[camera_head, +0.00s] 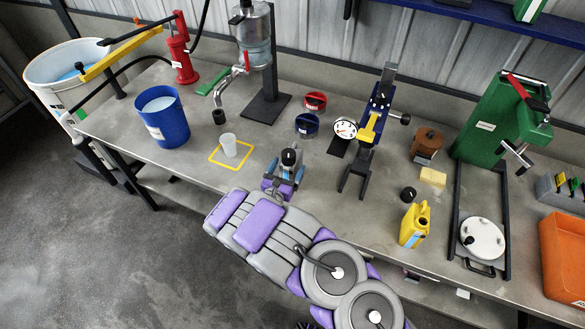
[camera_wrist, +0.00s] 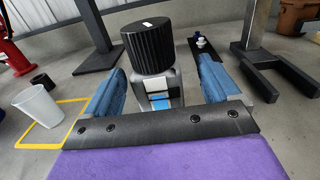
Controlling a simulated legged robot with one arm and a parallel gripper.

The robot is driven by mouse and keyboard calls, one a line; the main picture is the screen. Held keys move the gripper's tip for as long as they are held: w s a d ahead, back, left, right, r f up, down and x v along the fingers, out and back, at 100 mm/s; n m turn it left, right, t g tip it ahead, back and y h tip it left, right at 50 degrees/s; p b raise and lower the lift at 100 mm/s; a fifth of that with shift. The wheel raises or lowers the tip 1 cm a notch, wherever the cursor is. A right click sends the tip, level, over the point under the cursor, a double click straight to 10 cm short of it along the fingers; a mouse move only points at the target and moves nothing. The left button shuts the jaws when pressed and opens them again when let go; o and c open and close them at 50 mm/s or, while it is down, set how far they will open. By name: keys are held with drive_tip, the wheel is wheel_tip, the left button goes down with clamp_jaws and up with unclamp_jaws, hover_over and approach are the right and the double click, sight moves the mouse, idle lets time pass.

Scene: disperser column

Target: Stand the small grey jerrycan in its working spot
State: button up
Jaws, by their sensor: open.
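The small grey jerrycan (camera_head: 291,170) stands on the bench, its black cap on top. In the wrist view the grey body (camera_wrist: 160,82) sits between the two blue finger pads under a large ribbed black cap. My gripper (camera_head: 285,174) is open, with one finger on each side of the jerrycan; in the wrist view the gripper (camera_wrist: 162,88) shows gaps beside the body. The jerrycan's lower part is hidden by my gripper.
A blue bucket (camera_head: 165,118) stands left of the outline. A tap hangs from the column (camera_head: 254,45) behind. A dial gauge (camera_head: 344,129) and blue stand (camera_head: 375,118) are to the right. A yellow jerrycan (camera_head: 414,224) and green press (camera_head: 490,125) stand further right.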

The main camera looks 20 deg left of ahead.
drive_tip(key=w+b, duration=0.1)
drive_tip(key=w, duration=0.4)
drive_tip(key=shift+d, duration=0.1)
drive_tip(key=shift+s+a+f, duration=0.1)
drive_tip(key=shift+a+f, duration=0.1)
drive_tip(key=shift+a, duration=0.25)
drive_tip(key=c, duration=0.6)
drive_tip(key=shift+d+r, duration=0.1)
drive_tip(key=shift+d, duration=0.2)
drive_tip(key=c, duration=0.7)
drive_tip(key=shift+c, duration=0.8)
drive_tip(key=shift+a, duration=0.15)
